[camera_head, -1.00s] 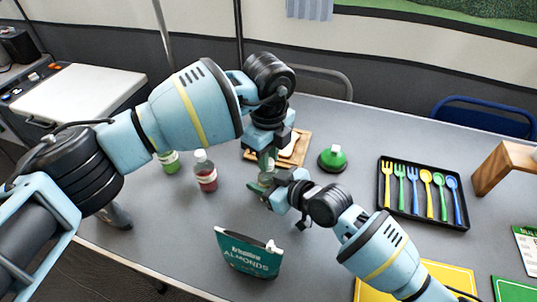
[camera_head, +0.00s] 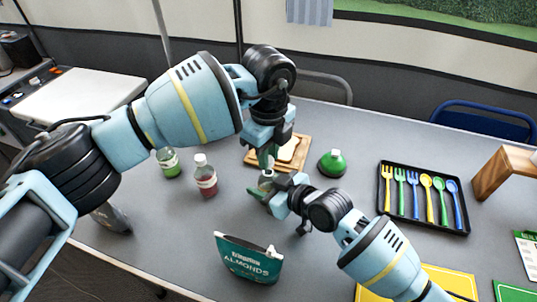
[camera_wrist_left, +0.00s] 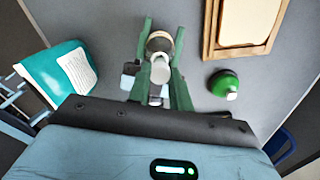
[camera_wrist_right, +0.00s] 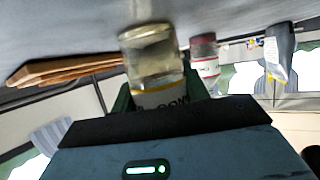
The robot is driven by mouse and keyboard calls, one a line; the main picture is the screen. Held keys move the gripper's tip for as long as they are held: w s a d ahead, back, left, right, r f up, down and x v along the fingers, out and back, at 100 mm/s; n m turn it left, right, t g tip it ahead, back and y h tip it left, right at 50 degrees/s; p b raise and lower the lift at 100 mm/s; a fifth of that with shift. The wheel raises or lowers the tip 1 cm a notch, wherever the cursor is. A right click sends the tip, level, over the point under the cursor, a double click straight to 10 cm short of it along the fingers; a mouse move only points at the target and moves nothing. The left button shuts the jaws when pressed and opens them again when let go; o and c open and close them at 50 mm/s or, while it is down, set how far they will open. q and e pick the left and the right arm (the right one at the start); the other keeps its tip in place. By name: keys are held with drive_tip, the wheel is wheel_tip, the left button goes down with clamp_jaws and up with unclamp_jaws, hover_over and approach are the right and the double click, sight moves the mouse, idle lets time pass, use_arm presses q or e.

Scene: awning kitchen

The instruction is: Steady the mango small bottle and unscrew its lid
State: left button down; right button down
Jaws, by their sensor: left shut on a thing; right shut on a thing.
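The mango small bottle (camera_head: 266,181) is upright above the table in the head view. The right wrist view shows it upside down, with a clear body (camera_wrist_right: 152,52) and a yellow-edged label. My right gripper (camera_head: 268,189) is shut around the bottle from the side. My left gripper (camera_head: 267,160) points down from above and is shut on the white lid (camera_wrist_left: 160,70), which shows between its green fingers in the left wrist view. The bottle's body is partly hidden by both grippers. I cannot tell whether the lid touches the neck.
An almonds bag (camera_head: 248,258) is in front. A wooden board (camera_head: 300,150) and green bottle (camera_head: 332,163) are behind and right. A black cutlery tray (camera_head: 425,222) lies further right.

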use_arm(q)
drive_tip(key=shift+r, duration=0.1)
drive_tip(key=shift+r, duration=1.9)
use_arm(e)
drive_tip(key=c, duration=0.7)
unclamp_jaws()
drive_tip(key=shift+o, duration=0.2)
use_arm(q)
wheel_tip(320, 180, up, 2)
drive_tip(key=shift+p, duration=0.6)
use_arm(e)
drive_tip(key=v, duration=1.2)
